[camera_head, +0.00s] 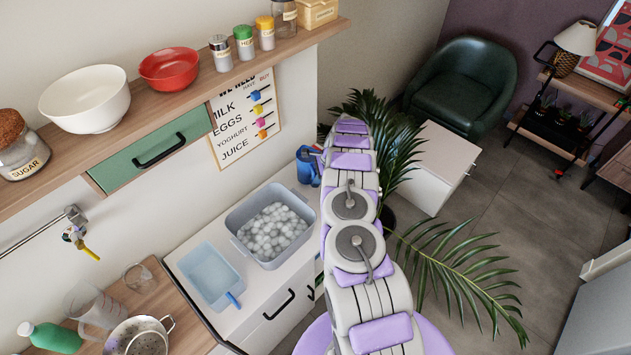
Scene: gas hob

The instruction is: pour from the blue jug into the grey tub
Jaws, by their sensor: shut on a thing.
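The blue jug (306,168) shows beside the upper part of my arm, near the far right corner of the counter. Its right side is hidden behind my arm. A small part of my gripper (316,151) shows at the jug's top, shut on it; the fingertips are mostly hidden. The jug looks about upright; I cannot tell whether it is clear of the counter. The grey tub (242,243) stands on the white counter, to the lower left of the jug and apart from it. Many whitish balls lie in the tub.
A light blue tray-like container (207,276) with a blue handle sits left of the tub. A glass jug (88,303), a green bottle (50,338) and a colander (140,336) are at lower left. A shelf (190,105) runs above; a plant (400,160) stands behind my arm.

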